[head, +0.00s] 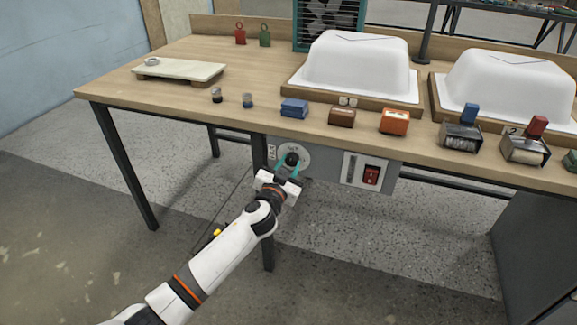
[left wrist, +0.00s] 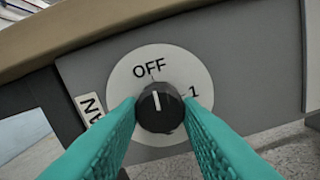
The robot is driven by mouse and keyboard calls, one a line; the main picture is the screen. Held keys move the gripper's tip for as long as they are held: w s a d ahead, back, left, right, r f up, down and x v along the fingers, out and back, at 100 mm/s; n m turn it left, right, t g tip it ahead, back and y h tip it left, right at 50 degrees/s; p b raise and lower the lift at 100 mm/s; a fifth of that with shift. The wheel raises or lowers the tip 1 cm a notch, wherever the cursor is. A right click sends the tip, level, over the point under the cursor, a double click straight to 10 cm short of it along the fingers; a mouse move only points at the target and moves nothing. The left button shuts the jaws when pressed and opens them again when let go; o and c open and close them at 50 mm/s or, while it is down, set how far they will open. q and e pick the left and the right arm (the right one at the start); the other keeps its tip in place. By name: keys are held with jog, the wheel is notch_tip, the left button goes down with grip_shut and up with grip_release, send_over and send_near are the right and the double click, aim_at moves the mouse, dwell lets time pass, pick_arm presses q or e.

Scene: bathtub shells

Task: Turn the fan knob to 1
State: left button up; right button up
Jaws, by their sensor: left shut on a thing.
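The fan knob (left wrist: 160,108) is a black round knob with a white pointer line, on a pale round dial (left wrist: 118,80) marked OFF and 1. Its pointer line points up towards OFF, slightly left of upright; the 1 is to the upper right. In the head view the knob (head: 292,159) is on the grey panel under the table's front edge. My left gripper (head: 288,170) is shut on the knob, with one teal finger on each side. The fan (head: 329,25), a teal-framed box, stands at the back of the table. My right gripper is not in view.
A red rocker switch (head: 371,175) is on the same panel, to the right of the dial. The table front (head: 180,112) overhangs the panel. Small blocks, rollers and two white tub moulds (head: 360,65) stand on the table. A black table leg (head: 267,235) is below.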

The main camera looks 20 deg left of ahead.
pick_arm(q)
jog(key=shift+m, duration=1.1)
jog(key=shift+r+m+p, duration=0.1)
jog(key=shift+m+p, duration=0.25)
jog(key=shift+m, duration=0.95)
jog(key=m+p, duration=0.1)
jog(key=m, duration=0.2)
jog(key=shift+m, duration=0.3)
jog(key=m, duration=0.4)
jog(key=shift+m+p, duration=0.3)
jog(key=shift+p, duration=0.05)
jog(key=shift+m+p, duration=0.4)
jog(key=shift+m, duration=1.6)
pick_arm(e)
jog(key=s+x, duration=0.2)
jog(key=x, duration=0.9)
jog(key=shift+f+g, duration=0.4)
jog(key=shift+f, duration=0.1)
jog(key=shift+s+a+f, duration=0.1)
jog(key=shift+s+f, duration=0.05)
pick_arm(q)
jog(key=o, duration=1)
